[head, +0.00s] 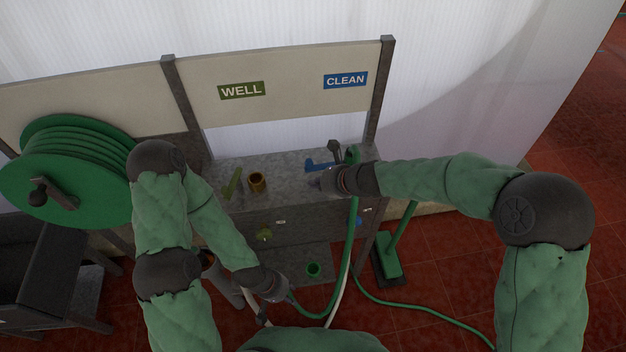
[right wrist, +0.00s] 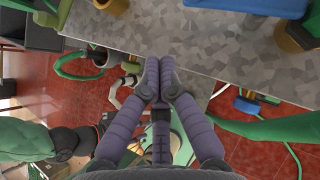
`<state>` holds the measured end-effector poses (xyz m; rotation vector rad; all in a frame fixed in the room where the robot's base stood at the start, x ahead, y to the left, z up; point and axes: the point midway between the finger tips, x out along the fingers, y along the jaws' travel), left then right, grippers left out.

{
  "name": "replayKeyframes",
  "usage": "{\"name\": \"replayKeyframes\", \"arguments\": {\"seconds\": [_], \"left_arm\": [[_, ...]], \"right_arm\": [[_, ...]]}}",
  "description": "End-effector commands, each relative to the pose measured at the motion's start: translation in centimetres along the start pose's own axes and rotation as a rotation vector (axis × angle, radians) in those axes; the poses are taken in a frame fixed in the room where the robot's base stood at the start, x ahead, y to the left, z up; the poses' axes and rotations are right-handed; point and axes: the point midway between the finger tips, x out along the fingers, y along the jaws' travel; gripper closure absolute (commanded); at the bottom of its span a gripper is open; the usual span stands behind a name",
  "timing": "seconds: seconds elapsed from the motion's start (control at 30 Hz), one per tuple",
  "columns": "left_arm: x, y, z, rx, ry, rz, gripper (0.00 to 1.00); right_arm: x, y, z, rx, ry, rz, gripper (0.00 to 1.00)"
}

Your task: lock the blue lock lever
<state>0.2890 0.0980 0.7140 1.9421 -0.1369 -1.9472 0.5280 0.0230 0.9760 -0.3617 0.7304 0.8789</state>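The blue lock lever (head: 318,165) is on the right part of the grey bench top, below the CLEAN sign. A blue bar at the top edge of the right wrist view (right wrist: 250,7) looks like the same lever, partly cut off. My right gripper (head: 316,183) is just in front of the lever, apart from it as far as I can see. In the right wrist view its purple fingers (right wrist: 157,75) are together with nothing visible between them. My left gripper (head: 282,293) is low in front of the bench, by a green hose; its fingers are too small to read.
A green lever (head: 233,183) and a brass fitting (head: 258,182) stand on the bench's left part. A green hose (head: 350,245) hangs from the right end. A hose reel (head: 75,160) is at left, a green broom (head: 388,262) at right. The bench top's middle is clear.

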Motion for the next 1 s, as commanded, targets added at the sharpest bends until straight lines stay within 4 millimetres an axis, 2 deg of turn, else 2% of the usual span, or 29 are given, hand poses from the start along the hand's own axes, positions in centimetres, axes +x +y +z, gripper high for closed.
{"name": "replayKeyframes", "arguments": {"seconds": [0.03,0.2,0.4,1.0], "left_arm": [[-0.5,0.2,0.0,0.0,0.0,0.0,0.6],[-1.4,0.5,0.1,0.0,-0.001,0.0,0.6],[-2.0,0.7,0.1,0.0,-0.001,0.0,0.6],[-2.1,0.7,0.1,0.0,-0.001,0.0,0.6]], "right_arm": [[-1.0,0.4,0.3,-0.001,-0.001,0.0,1.0],[-3.7,1.6,0.7,-0.002,-0.002,-0.001,1.0],[-5.6,2.7,0.8,-0.003,-0.001,0.001,1.0],[-6.0,2.9,0.7,-0.001,0.0,0.001,1.0]]}}
